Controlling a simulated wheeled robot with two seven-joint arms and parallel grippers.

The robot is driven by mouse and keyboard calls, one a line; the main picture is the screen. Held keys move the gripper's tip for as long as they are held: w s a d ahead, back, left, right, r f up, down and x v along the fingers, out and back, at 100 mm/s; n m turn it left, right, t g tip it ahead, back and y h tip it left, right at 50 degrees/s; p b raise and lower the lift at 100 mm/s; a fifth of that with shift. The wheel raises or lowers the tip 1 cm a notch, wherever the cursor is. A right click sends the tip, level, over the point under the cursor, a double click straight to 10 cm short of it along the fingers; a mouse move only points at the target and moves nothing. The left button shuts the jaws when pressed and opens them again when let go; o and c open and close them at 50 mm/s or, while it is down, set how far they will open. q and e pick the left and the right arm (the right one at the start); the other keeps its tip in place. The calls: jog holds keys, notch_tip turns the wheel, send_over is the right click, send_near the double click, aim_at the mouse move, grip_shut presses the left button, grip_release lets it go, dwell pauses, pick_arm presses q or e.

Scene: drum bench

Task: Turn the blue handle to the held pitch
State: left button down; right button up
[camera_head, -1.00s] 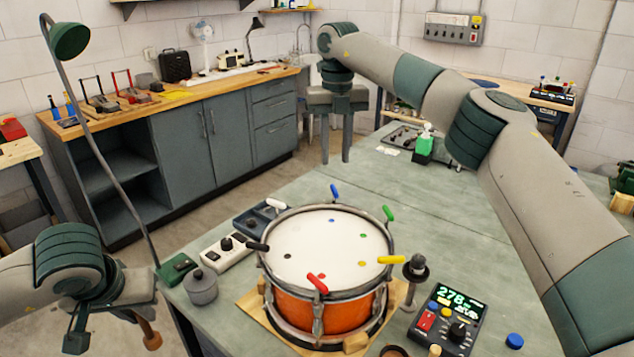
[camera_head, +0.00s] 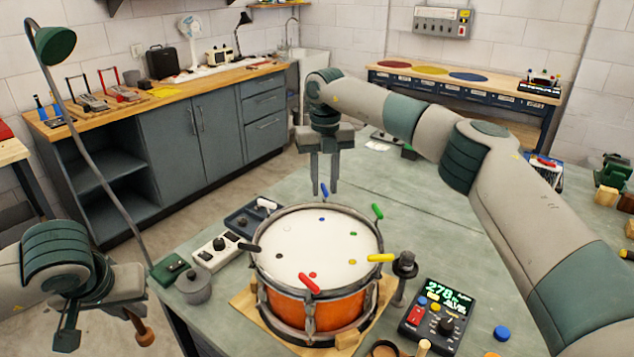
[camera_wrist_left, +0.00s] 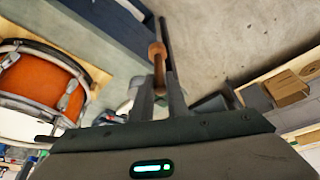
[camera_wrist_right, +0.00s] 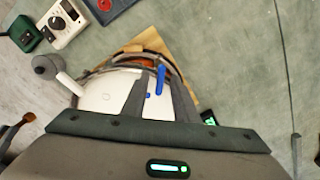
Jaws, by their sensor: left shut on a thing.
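The blue handle (camera_head: 325,189) stands at the far rim of an orange drum (camera_head: 305,308) with a white head. My right gripper (camera_head: 323,190) points down over it, fingers apart, the handle showing between the fingertips. The right wrist view shows the blue handle (camera_wrist_right: 160,80) between the two open fingers; contact cannot be told. A dark tuner box (camera_head: 442,318) with a lit green display, reading about 278, is right of the drum. My left gripper (camera_head: 105,325) is off the bench at the lower left, shut on a brown wooden-headed mallet (camera_wrist_left: 157,53).
Green, yellow, red, black and white handles surround the drum rim. A grey pot (camera_head: 194,287), a white box (camera_head: 222,248) and a blue-grey tray (camera_head: 250,218) stand left of it. A dark knobbed post (camera_head: 404,265) stands close right.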

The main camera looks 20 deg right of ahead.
grip_shut()
jog(key=shift+n, duration=0.4)
pick_arm(q)
jog(key=shift+f, duration=0.15)
pick_arm(e)
jog(key=n, duration=1)
jog(key=shift+r+n, duration=0.1)
jog(key=shift+n, duration=0.2)
jog(key=shift+o, duration=0.9)
grip_release()
